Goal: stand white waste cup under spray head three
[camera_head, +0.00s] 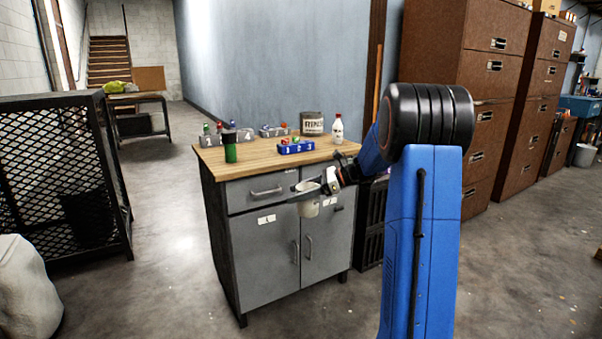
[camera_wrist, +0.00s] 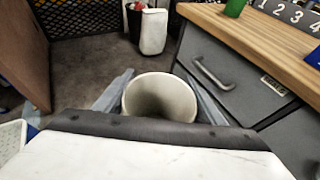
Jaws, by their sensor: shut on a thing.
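The white waste cup (camera_wrist: 160,101) is between the two fingers of my gripper (camera_wrist: 157,76) in the wrist view, its open mouth facing the camera and its inside looking empty. In the head view my gripper (camera_head: 308,187) is in front of the grey cabinet, below its wooden top, and the cup (camera_head: 309,209) hangs at it, roughly upright. The gripper is shut on the cup.
A mesh cage (camera_head: 55,190) stands left. The floor between is clear.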

